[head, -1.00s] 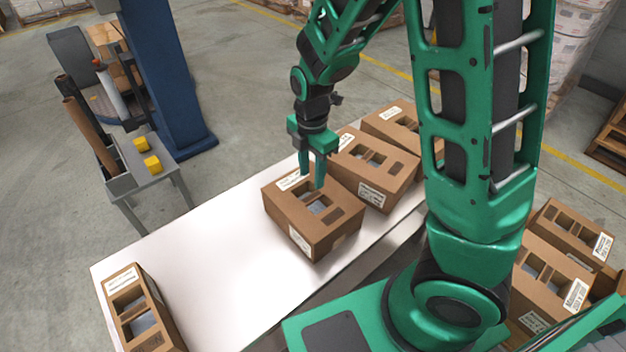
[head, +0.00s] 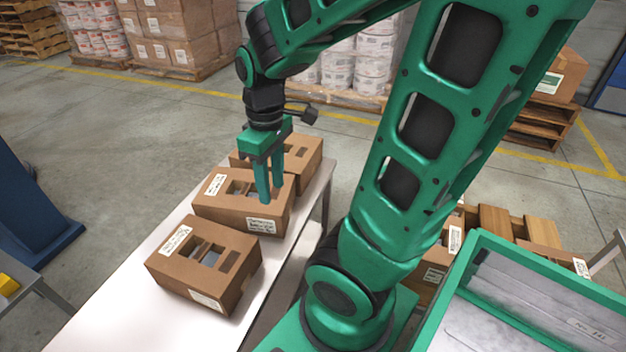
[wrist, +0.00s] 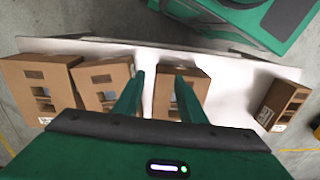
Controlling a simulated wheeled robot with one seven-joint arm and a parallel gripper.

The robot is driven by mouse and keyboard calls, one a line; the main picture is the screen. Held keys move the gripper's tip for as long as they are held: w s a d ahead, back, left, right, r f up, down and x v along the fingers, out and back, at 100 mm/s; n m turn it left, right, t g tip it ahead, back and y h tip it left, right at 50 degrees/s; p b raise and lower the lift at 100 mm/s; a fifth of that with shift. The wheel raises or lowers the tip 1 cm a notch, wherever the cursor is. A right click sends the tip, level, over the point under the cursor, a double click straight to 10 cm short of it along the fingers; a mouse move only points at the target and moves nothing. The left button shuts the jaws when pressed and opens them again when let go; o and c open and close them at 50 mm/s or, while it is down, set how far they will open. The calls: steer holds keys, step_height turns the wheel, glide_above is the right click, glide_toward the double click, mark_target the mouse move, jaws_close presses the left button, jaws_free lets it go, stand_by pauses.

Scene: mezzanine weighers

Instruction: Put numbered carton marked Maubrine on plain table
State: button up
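Three brown cartons with white labels stand in a row on a white-topped table (head: 110,300): a near one (head: 245,262), a middle one (head: 212,208) and a far one (head: 303,158). Their label print is too small to read, so I cannot tell which is marked Maubrine. My gripper (head: 270,199) points down, empty, and in the head view overlaps the middle carton. In the wrist view my gripper (wrist: 160,74) has its fingers apart, and one overlaps a carton (wrist: 165,99). Another carton (wrist: 283,100) stands apart at the table's right end there.
More brown cartons (head: 493,222) stand low at the right, partly hidden by my arm. A blue column (head: 25,215) and a grey stand (head: 30,305) are at left. Stacked pallets (head: 175,40) stand behind open floor.

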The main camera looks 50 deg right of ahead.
steer(key=s+d+r+m, duration=0.3)
steer(key=s+d+m, duration=0.1)
steer(key=s+m, duration=0.5)
steer(key=shift+s+m, duration=0.3)
